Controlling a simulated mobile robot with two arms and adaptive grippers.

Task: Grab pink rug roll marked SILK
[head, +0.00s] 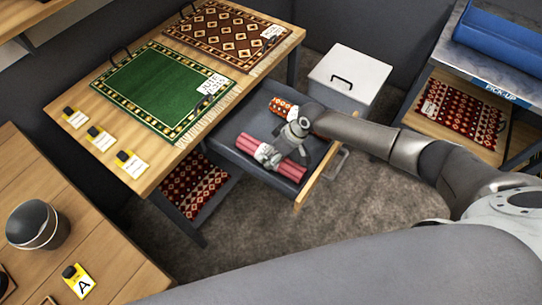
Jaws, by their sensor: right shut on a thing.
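The pink rug roll (291,170) lies in the open grey drawer under the wooden table, slanting down to the right. A pale patch sits around its middle; I cannot read any SILK marking. My right gripper (271,152) reaches in from the right over the drawer and is shut on the pink roll near its middle, covering part of it. An orange patterned roll (281,106) lies farther back in the same drawer, partly behind my right wrist. My left gripper is not in view.
The drawer (233,132) has a wooden front edge (318,172). Green (160,88) and brown (222,33) rugs lie on the table above. A white lidded bin (349,72) stands behind the drawer. A PICK-UP shelf (492,86) stands at right. Carpet in front is clear.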

